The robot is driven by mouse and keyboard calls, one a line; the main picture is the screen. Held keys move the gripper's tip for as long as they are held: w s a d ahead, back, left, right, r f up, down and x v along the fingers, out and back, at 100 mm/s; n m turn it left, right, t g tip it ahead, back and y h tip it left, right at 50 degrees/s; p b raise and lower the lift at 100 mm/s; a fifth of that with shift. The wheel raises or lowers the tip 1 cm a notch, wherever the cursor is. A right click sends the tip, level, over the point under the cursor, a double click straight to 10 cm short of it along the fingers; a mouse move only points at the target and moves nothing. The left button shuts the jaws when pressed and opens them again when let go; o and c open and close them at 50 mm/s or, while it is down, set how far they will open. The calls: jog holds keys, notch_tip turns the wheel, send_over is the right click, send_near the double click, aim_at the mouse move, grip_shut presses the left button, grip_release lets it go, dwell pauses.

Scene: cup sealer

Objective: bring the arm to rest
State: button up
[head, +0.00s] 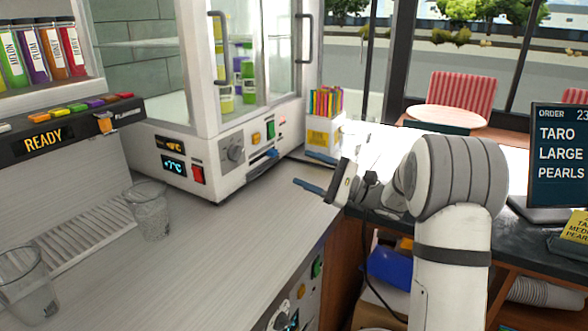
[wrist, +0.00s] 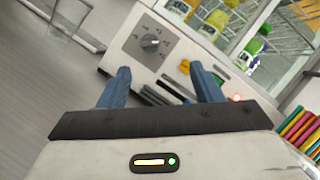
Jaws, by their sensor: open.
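My gripper (head: 289,170) is at the end of my arm, above the counter's right edge and in front of the white machine with glass doors (head: 220,155). Its two blue fingers are apart with nothing between them.
A clear cup (head: 148,208) stands by the slatted drip tray (head: 95,235), another clear cup (head: 27,285) at lower left. A holder with colourful straws (head: 322,130) stands behind my gripper. An order screen (head: 562,155) is at right. The middle counter (head: 210,265) is clear.

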jog(key=shift+d, duration=0.15)
jog(key=s+a+n+g+h+p, duration=0.1)
jog(key=s+a+n+g+h, duration=0.1)
jog(key=s, duration=0.4)
jog(key=s+a+f+n+g+h+p, duration=0.1)
jog(key=s+a+n+g+h+p, duration=0.1)
jog(key=s+h, duration=0.2)
jog(key=s+a+n+g+h+p, duration=0.2)
jog(key=s+g+h, duration=0.1)
jog(key=s, duration=0.6)
jog(key=shift+s+f, duration=0.2)
jog(key=shift+s, duration=0.2)
jog(key=s+d+f+n+t+h+p, duration=0.1)
jog(key=s+d+n+t+h+p, duration=0.1)
jog(key=s+d+n+h+p, duration=0.2)
jog(key=s+d+n+h, duration=0.3)
jog(key=s+d+h, duration=0.4)
jog(key=s+d, duration=0.1)
jog(key=shift+s+t, duration=0.2)
jog(key=shift+t, duration=0.1)
jog(key=shift+f, duration=0.1)
jog(key=shift+c, duration=0.2)
